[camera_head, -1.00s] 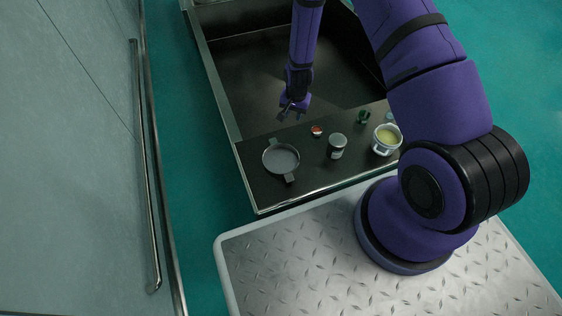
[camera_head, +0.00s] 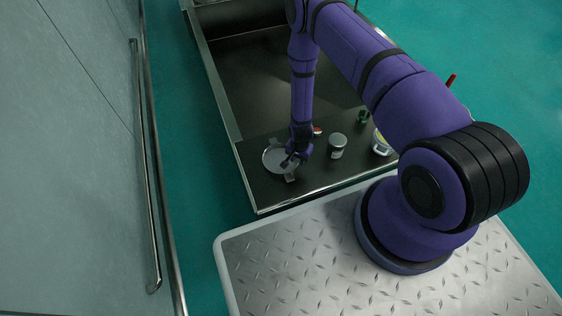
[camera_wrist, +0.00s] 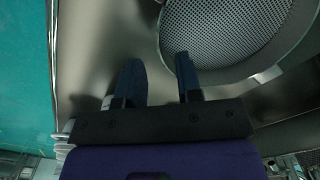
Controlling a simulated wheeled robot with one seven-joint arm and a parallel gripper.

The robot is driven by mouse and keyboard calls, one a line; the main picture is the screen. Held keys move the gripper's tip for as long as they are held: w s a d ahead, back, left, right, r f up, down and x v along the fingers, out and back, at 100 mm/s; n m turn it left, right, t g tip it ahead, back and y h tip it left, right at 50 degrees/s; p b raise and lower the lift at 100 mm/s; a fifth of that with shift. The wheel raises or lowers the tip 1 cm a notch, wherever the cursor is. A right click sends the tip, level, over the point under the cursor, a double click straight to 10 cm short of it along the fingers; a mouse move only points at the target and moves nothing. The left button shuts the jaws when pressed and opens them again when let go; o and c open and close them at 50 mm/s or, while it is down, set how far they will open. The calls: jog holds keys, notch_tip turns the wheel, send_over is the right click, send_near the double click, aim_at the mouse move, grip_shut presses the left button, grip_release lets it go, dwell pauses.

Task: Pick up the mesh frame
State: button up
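The mesh frame (camera_head: 279,158) is a round, shallow grey sieve with small tabs on its rim, lying on the dark counter near its left front corner. In the wrist view the mesh frame (camera_wrist: 226,27) fills the upper right, with its perforated mesh and a rim tab showing. My gripper (camera_head: 291,160) is over the right part of the frame in the head view. In the wrist view my gripper (camera_wrist: 160,75) is open, with a gap between its two fingers and nothing held. The right finger overlaps the frame's rim in the picture; contact cannot be told.
On the counter (camera_head: 262,187), a silver lidded jar (camera_head: 337,146) stands right of the frame. A green object (camera_head: 363,117) and a pale pot (camera_head: 381,146), partly hidden by my arm, stand farther right.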

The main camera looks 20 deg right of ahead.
aim_at(297, 168)
jog(key=shift+w+f, duration=0.1)
jog(key=shift+f, duration=2.7)
jog(key=shift+c, duration=0.5)
grip_shut()
